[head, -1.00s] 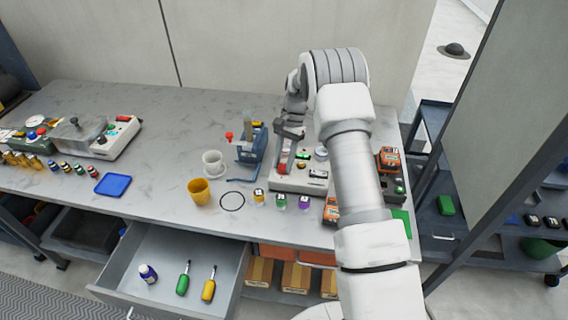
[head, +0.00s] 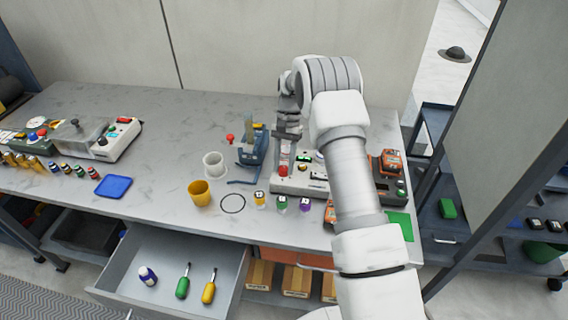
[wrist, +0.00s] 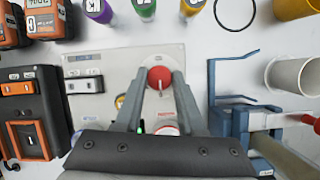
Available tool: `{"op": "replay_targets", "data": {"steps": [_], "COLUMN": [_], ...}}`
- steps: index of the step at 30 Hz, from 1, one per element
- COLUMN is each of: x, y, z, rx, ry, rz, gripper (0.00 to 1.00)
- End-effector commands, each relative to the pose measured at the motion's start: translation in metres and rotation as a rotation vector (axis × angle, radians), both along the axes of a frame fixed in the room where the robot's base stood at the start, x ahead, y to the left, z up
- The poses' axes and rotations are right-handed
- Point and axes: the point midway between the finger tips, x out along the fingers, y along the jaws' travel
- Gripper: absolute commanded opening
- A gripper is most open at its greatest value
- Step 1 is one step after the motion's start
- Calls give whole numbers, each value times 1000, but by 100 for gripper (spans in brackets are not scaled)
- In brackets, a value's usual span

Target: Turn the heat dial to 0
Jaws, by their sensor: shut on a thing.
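The red dial (wrist: 160,77) with a pale pointer mark sits on the light grey panel of a bench device (wrist: 112,58). In the wrist view the fingers of my gripper (wrist: 160,84) stand on either side of the dial and are shut on it. In the head view the dial (head: 283,171) shows small, just below my gripper (head: 285,160), on the front of the device (head: 296,185). The scale around the dial and its exact setting cannot be read. My gripper hides part of the device behind it.
A blue stand (head: 253,147) and white cup (head: 214,163) are left of the device. Small capped bottles (head: 282,203) and a yellow cup (head: 200,192) are in front. Orange-black instruments (head: 391,163) are at right. A drawer (head: 225,285) is open below.

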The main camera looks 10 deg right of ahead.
Motion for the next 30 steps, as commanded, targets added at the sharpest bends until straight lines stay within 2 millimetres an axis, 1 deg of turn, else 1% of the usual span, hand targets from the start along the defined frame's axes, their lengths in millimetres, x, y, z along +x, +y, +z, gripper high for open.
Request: {"op": "replay_targets", "data": {"steps": [1, 2, 6, 7, 15, 19, 23, 27, 30], "x": [-1, -1, -1, -1, 0, 4, 12, 23, 29], "y": [0, 0, 0, 0, 0, -2, -6, -11, -14], "z": [0, -1, 0, 0, 0, 9, 29, 58, 75], "rx": [-1, 0, 0, 0, 0, 0, -1, 0, -1], "ry": [3, 2, 2, 2, 1, -1, -4, -5, -3], "rz": [1, 0, 0, 0, -1, -1, -2, -3, -2], "gripper": [0, 42, 67, 69, 69, 69, 69, 69, 69]}}
